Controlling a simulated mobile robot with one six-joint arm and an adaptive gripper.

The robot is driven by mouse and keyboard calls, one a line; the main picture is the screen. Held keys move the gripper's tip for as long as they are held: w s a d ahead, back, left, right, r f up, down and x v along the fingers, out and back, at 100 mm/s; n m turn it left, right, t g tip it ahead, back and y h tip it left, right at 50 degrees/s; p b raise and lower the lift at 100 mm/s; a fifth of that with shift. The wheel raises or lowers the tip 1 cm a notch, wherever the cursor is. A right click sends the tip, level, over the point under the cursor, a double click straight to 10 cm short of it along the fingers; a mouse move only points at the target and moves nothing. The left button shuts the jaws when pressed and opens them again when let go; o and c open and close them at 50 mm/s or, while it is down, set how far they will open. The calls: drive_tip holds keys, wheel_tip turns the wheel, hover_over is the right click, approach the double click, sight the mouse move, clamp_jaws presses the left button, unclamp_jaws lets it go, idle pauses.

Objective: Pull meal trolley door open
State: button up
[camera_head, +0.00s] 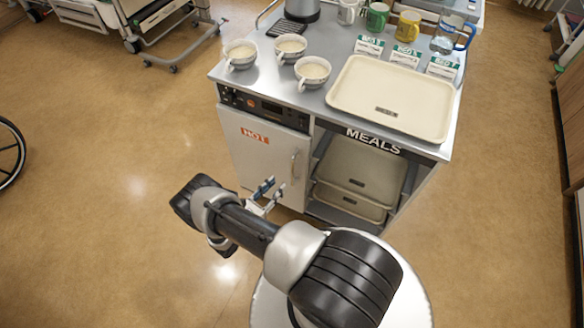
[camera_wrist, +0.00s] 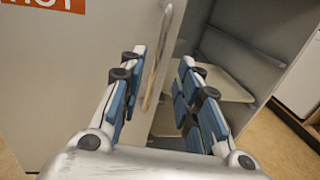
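The meal trolley (camera_head: 330,112) has a pale door (camera_head: 250,150) with a red HOT label (camera_head: 255,135) on its front left, and the door looks shut. Its upright metal handle (camera_head: 294,165) is near the door's right edge. In the wrist view, the handle (camera_wrist: 157,65) stands between the two fingers of my gripper (camera_wrist: 158,82), in front of the door (camera_wrist: 75,80). My gripper (camera_head: 274,186) is open, below and left of the handle in the head view. I cannot tell whether a finger touches the handle.
Right of the door is an open bay with trays (camera_head: 360,165). The trolley top carries a large cream tray (camera_head: 385,95), several cups, including a soup cup (camera_head: 312,71), and cards. A bed (camera_head: 120,15) stands at upper left. The floor (camera_head: 110,200) left of the trolley is clear.

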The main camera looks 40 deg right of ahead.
sight(292, 169)
drive_tip(key=d, duration=0.3)
drive_tip(key=w+d+b, duration=0.1)
drive_tip(key=d, duration=0.3)
drive_tip(key=w+d, duration=0.1)
drive_tip(key=d, duration=0.2)
drive_tip(key=shift+w+d, duration=0.1)
drive_tip(key=shift+d, duration=0.2)
drive_tip(key=shift+c, duration=0.5)
clamp_jaws()
